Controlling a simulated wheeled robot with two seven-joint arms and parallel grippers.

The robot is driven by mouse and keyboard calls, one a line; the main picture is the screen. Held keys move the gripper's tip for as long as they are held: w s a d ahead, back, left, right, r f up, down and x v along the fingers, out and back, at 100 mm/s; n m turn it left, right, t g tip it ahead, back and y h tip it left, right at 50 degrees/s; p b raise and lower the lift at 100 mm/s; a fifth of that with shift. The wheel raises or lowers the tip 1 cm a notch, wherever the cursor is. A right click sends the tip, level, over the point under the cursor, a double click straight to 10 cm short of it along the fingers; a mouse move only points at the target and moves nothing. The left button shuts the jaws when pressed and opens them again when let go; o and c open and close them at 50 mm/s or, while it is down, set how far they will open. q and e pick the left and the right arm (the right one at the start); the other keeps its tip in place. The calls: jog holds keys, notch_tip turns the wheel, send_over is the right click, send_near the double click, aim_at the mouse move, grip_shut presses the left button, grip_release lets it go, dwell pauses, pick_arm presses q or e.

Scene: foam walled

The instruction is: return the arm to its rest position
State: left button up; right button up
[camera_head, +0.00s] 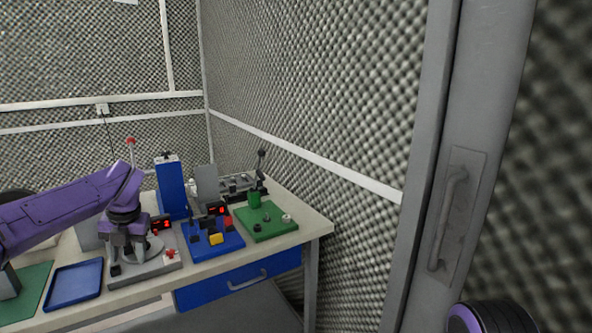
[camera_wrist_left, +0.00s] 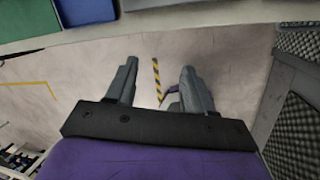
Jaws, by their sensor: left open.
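My left arm (camera_head: 70,208) is purple and comes in from the left in the head view. Its left gripper (camera_head: 124,246) is over the left part of the workbench (camera_head: 316,224), in front of a grey device (camera_head: 150,268). I cannot tell the exact gap between them. In the left wrist view the two grey fingers of the gripper (camera_wrist_left: 158,72) stand apart with nothing between them. Behind them is pale floor with a yellow and black strip (camera_wrist_left: 157,80). My right gripper is not in view.
A blue tray (camera_head: 74,282), a blue block with buttons (camera_head: 212,242), a green board (camera_head: 266,222) and a tall blue box (camera_head: 171,186) are on the bench. A blue drawer (camera_head: 238,283) is below. Foam walls and a grey door (camera_head: 462,200) stand right.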

pick_arm(q)
notch_tip(320, 180, down, 12)
jog(key=d+m+t+y, duration=0.3)
jog(key=m+y, duration=0.4)
jog(key=m, duration=0.3)
jog(key=s+d+f+m+t+h, duration=0.2)
jog(key=s+d+f+m, duration=0.1)
jog(key=s+f+m, duration=0.4)
jog(key=s+d+f+m+t+h, duration=0.1)
jog(key=s+d+f+m+t, duration=0.15)
jog(key=f+m, duration=0.45)
jog(key=s+f+m+g+h, duration=0.1)
jog(key=s+f+m, duration=0.3)
jog(key=s, duration=1.1)
jog(key=s+f+m+g+h, duration=0.2)
jog(key=s+f, duration=0.6)
jog(key=s, duration=0.7)
jog(key=shift+s+d+f+m+g, duration=0.25)
jog(key=shift+d+m+g, duration=0.15)
jog(key=shift+m+g, duration=0.65)
